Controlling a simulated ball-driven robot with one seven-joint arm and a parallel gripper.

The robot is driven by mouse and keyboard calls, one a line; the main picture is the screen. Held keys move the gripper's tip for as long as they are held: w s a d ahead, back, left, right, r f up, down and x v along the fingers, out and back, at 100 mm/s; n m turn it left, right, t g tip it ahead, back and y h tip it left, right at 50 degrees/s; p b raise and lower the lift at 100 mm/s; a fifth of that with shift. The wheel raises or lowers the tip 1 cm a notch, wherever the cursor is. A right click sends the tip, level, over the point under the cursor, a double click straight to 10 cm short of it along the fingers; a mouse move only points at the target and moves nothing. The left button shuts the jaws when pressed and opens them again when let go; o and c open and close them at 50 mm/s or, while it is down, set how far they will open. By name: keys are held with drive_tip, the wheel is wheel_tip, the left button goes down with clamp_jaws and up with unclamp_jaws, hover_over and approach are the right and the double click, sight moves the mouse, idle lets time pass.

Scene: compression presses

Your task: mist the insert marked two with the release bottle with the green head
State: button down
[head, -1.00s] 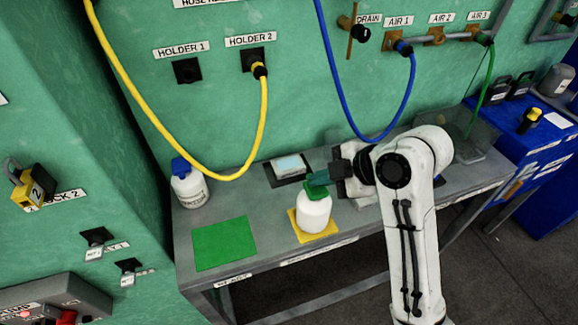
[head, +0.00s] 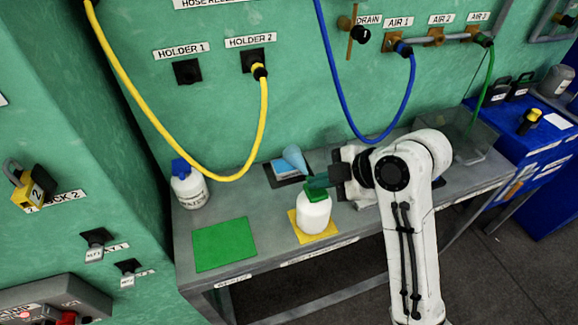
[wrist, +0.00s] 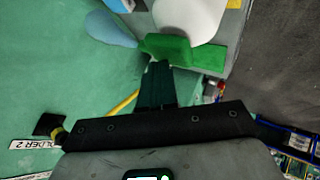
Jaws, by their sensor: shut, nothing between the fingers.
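The release bottle with the green head (head: 314,214) stands upright on a yellow mat (head: 329,237). Its green head also shows in the wrist view (wrist: 180,50). A pale blue cone of mist (head: 294,158) spreads from the head toward the back left; it also shows in the wrist view (wrist: 110,29). A light insert (head: 284,167) lies on a dark pad behind the bottle, partly behind the cone; I cannot read any mark on it. My gripper (head: 327,180) is shut and empty, its fingertips at the green head; the wrist view shows them too (wrist: 156,70).
A white bottle with a blue cap (head: 189,186) stands at the bench's left end. A bare green mat (head: 225,244) lies in front. A yellow hose (head: 182,165) hangs behind the bench, a blue hose (head: 350,125) farther right. A blue cabinet (head: 540,150) stands at right.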

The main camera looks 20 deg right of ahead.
sight(311, 197)
drive_tip(key=shift+r, duration=0.25)
wheel_tip(311, 197, up, 6)
drive_tip(key=p, duration=0.6)
drive_tip(key=shift+s+f, duration=0.1)
idle(0.8)
drive_tip(key=s+f+m, duration=0.2)
drive_tip(key=f+m, duration=0.1)
drive_tip(key=s+f+m+h, duration=0.1)
drive_tip(key=f+m, duration=0.1)
drive_tip(key=shift+s, duration=0.4)
drive_tip(key=s+d+f+m+g+h, duration=0.2)
drive_tip(key=s+f+m, duration=0.4)
drive_tip(key=s, duration=0.6)
drive_tip(key=s+d+f+m+g+h, duration=0.3)
drive_tip(key=s+d+f+m, duration=0.2)
drive_tip(key=s, duration=0.8)
wheel_tip(311, 197, down, 4)
drive_tip(key=shift+d+f+m+g, duration=0.15)
drive_tip(key=shift+m+g, duration=0.25)
drive_tip(key=shift+m, duration=0.6)
